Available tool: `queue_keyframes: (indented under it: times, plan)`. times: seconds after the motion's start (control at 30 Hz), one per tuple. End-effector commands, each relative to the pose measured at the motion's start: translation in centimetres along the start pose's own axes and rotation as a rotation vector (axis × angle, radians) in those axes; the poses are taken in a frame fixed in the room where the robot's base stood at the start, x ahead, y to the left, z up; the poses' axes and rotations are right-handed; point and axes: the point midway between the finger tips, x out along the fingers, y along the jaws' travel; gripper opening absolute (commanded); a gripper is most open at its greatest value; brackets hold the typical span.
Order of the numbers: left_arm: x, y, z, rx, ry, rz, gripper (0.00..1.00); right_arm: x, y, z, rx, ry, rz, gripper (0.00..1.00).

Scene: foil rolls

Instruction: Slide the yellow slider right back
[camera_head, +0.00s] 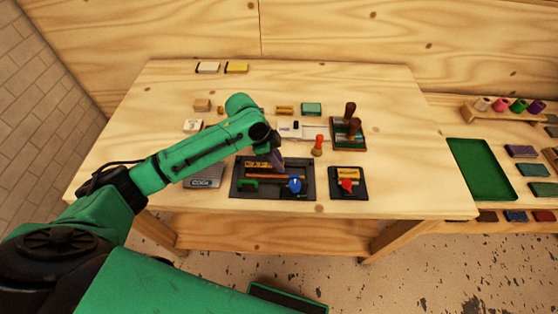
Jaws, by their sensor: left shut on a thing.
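A dark tray-like panel (236,192) lies near the front of the table. It holds a yellow slider piece (257,165) with dark marks, an orange-brown bar (275,176), a green handle (248,184) and a blue knob (295,186). My left gripper (277,166) reaches down over the panel's back half, at the right end of the yellow piece. It is shut on the yellow slider; the fingers hide the exact contact. My right gripper is not in view.
A smaller dark panel with a red knob (346,185) stands just to the right. A grey metal plate (204,181) lies left. The table's right side is clear.

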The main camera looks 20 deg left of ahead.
Motion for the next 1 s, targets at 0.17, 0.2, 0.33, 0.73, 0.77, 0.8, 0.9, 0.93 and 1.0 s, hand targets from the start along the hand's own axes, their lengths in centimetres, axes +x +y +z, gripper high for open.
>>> queue_keyframes:
  times: [0.17,0.2,0.33,0.73,0.77,0.8,0.9,0.93,1.0]
  plan:
    - [-0.1,0.0,-0.1,0.001,0.001,-0.001,0.0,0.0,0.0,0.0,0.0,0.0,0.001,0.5]
    - [0.0,-0.1,-0.3,0.001,0.002,-0.001,0.0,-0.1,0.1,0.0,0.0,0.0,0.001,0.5]
    - [0.6,-0.1,-2.2,0.002,0.006,0.0,0.0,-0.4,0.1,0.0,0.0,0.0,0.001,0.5]
    - [2.5,-0.1,-6.5,0.001,0.007,-0.003,0.0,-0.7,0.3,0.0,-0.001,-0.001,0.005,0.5]
    - [2.5,-0.1,-6.5,0.001,0.007,-0.003,0.0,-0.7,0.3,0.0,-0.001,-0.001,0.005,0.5]
    - [2.5,-0.1,-6.5,0.001,0.008,-0.003,0.0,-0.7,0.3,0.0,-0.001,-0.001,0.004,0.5]
    - [2.5,-0.1,-6.5,0.001,0.008,-0.003,0.0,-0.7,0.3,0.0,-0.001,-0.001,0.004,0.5]
    - [2.5,-0.1,-6.5,0.001,0.008,-0.003,0.32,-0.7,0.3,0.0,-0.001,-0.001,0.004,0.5]
    - [2.5,-0.1,-6.5,0.001,0.007,-0.002,0.51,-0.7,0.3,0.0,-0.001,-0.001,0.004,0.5]
